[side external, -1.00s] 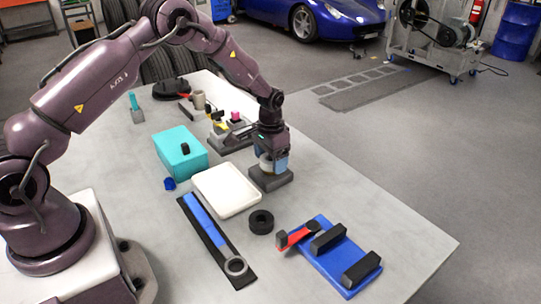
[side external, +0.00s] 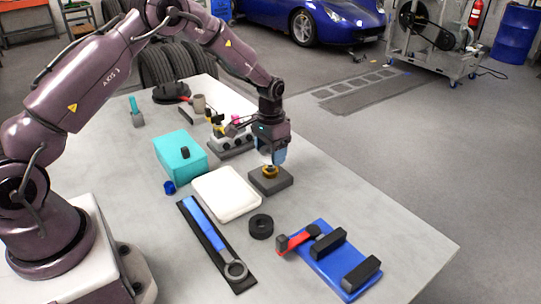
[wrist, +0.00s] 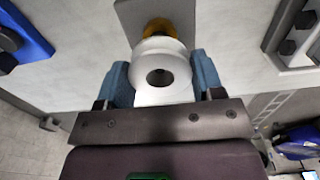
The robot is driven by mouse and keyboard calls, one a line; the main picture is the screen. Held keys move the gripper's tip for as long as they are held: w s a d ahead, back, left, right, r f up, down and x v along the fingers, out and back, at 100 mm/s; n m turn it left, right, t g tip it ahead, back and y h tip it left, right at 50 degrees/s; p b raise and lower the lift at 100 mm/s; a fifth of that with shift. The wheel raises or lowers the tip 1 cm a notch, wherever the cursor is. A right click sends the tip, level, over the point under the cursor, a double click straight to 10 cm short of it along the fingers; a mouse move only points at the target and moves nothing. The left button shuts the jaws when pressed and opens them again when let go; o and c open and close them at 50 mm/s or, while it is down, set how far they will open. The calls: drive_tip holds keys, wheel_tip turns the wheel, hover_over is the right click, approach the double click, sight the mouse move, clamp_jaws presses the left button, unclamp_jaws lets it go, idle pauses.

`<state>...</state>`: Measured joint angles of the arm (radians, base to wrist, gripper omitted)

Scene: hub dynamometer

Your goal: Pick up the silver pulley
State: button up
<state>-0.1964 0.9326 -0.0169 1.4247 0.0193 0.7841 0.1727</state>
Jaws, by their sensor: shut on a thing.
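The silver pulley (wrist: 143,62) is a spool-shaped piece with a dark centre hole, gripped between the blue fingers of my gripper (wrist: 163,82) in the wrist view. In the side external view my gripper (side external: 276,157) hangs just above a dark grey square block (side external: 282,184). A gold hub (side external: 270,171) stands on that block and is bare from this side. The hub also shows beyond the pulley in the wrist view (wrist: 160,27). The pulley is mostly hidden by the fingers in the side view.
A white tray (side external: 226,194) and a black ring (side external: 261,227) lie near the block. A blue board with black blocks (side external: 335,258) is at the front right, a wrench on a black mat (side external: 216,242) at the front. A grey fixture (side external: 232,145) stands behind.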

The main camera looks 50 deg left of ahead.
drive_tip(key=shift+r, duration=2.25)
